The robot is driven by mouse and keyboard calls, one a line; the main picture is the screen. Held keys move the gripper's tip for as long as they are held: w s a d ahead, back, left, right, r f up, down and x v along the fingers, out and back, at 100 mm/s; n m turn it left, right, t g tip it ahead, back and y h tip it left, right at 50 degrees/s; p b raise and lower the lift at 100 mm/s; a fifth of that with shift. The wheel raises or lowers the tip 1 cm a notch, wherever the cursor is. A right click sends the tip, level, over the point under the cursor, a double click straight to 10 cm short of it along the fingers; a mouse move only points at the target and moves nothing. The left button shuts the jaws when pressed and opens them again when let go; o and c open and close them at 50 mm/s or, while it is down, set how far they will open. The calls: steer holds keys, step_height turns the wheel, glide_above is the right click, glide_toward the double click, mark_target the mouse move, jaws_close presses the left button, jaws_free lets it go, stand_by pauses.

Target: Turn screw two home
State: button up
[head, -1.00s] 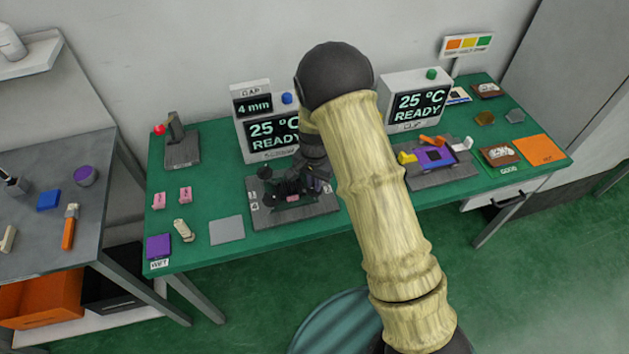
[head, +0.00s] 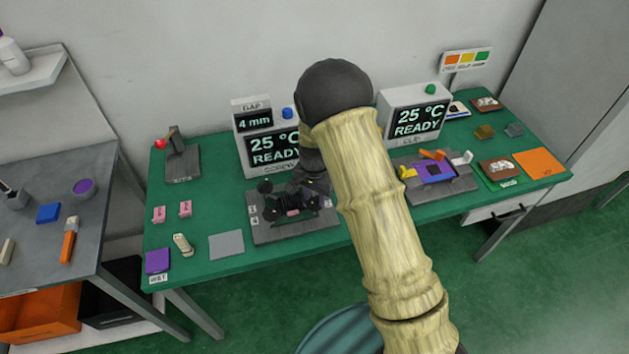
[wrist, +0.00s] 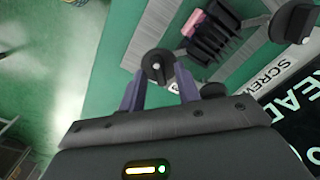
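The screw fixture (head: 262,232) is a grey plate on the green bench, with several black round knobs and a dark finned block with a pink piece (wrist: 197,16). In the wrist view, one black knob (wrist: 157,67) with a pale centre mark lies between my fingertips. My gripper (wrist: 160,72) has its two dark purple fingers apart, one on each side of that knob; contact cannot be told. Another black knob (wrist: 292,22) stands at the upper right. In the head view my gripper (head: 312,182) is small and dark over the back of the fixture. I cannot read which knob is number two.
A display (head: 270,148) behind the fixture reads 4 mm, 25 °C and READY. A second display (head: 420,120) stands right, behind a fixture with a purple frame (head: 436,171). A lever stand (head: 182,165) is at left.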

mark_target(315, 199)
step_height(315, 199, up, 17)
steer(key=b, duration=0.2)
stand_by(0.3)
steer(key=shift+d+r, duration=0.1)
steer(key=s+d+n+t, duration=0.2)
steer(key=s+d+n, duration=0.4)
steer(key=s+d, duration=0.9)
steer(key=s, duration=0.3)
steer(key=shift+s+f+t, duration=0.3)
steer(key=shift+d, duration=0.1)
stand_by(0.3)
